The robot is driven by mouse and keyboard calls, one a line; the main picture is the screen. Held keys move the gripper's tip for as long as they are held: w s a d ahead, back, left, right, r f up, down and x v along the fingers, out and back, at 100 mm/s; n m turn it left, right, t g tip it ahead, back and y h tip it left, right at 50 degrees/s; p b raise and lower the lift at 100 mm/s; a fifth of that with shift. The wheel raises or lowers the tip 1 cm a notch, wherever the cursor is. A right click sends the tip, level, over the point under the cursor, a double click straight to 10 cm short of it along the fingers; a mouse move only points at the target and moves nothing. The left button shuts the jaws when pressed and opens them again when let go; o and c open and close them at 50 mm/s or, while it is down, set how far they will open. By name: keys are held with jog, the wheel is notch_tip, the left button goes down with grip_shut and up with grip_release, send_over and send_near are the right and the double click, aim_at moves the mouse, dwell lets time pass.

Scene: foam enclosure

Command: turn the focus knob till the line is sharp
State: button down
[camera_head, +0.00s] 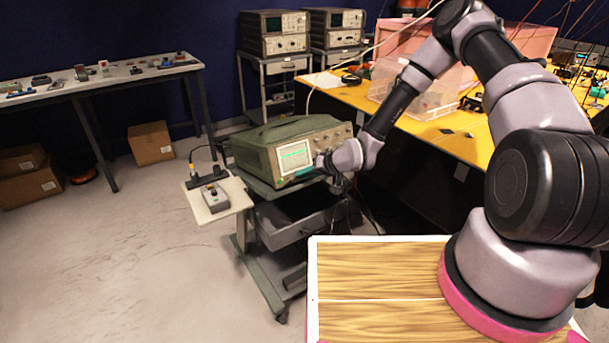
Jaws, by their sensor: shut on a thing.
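A green oscilloscope (262,148) stands on a wheeled cart in the middle of the view. Its lit screen (294,155) shows a green horizontal line, too small here to judge its sharpness. My gripper (318,164) is at the front panel, just right of the screen, with my arm reaching in from the right. It is shut on a small knob there. The gripper and wrist hide the focus knob and part of the panel around it. Other knobs (336,136) show above my wrist.
The cart (262,257) has a drawer and a side shelf (214,213) with a small grey box (214,199). A yellow workbench (452,138) with a clear bin (425,95) stands behind my arm. The floor at left is open.

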jog(key=c, duration=1.1)
grip_release()
jog(key=shift+c, duration=0.2)
jog(key=v, duration=1.1)
jog(key=shift+w, duration=0.1)
jog(key=s+d+r+m+h, duration=0.1)
jog(key=d+r+h, duration=0.3)
jog(key=d+r, duration=0.6)
jog(key=s+d+r+m+h, duration=0.1)
jog(key=d+r+h, duration=0.45)
jog(key=r, duration=0.75)
jog(key=s+d+r+m+y, duration=0.1)
jog(key=s+r+m, duration=0.1)
jog(key=s+r, duration=0.7)
jog(key=s+d+r+m+t+y, duration=0.1)
jog(key=s+d+r+m+y, duration=0.1)
jog(key=s+r, duration=0.8)
jog(key=shift+s+m, duration=0.3)
jog(key=shift+s, duration=0.65)
